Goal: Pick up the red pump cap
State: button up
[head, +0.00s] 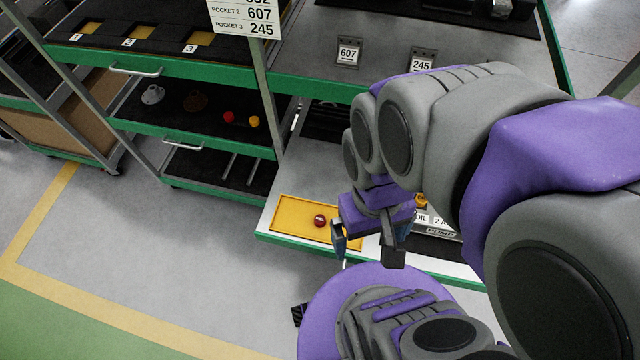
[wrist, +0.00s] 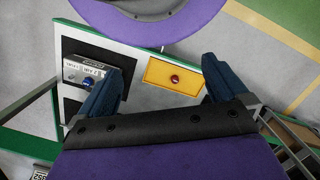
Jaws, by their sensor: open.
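The red pump cap (head: 320,221) is a small, round, dark red piece lying on a yellow pad (head: 287,211) on the low white shelf. In the wrist view the cap (wrist: 175,79) shows between the fingers, nearer the right one, with the yellow pad (wrist: 158,72) around it. My gripper (head: 366,250) is open and empty, pointing down, just right of the cap in the head view. Its two blue fingers frame the pad in the wrist view (wrist: 161,70). The cap stands apart from both fingers.
A labelled pump block (wrist: 85,72) with a blue knob (wrist: 88,84) sits beside the pad. A red knob (head: 228,117) and a yellow knob (head: 254,121) lie on the left cart's dark shelf. The upper shelf's green edge (head: 315,88) overhangs behind the low shelf.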

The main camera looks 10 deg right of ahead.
aim_at(320, 221)
jog(key=j+z, duration=0.1)
jog(key=z, duration=0.45)
jog(key=j+z, duration=0.35)
jog(key=j, duration=0.2)
jog(key=k+j+z, duration=0.1)
jog(key=j+z, duration=0.3)
jog(key=j, duration=0.2)
jog(key=k+j+z, duration=0.15)
jog(key=j+z, duration=0.2)
jog(key=j, duration=0.2)
jog(key=k+j, duration=0.1)
jog(key=j, duration=0.25)
jog(key=k+j, duration=0.1)
jog(key=j, duration=0.2)
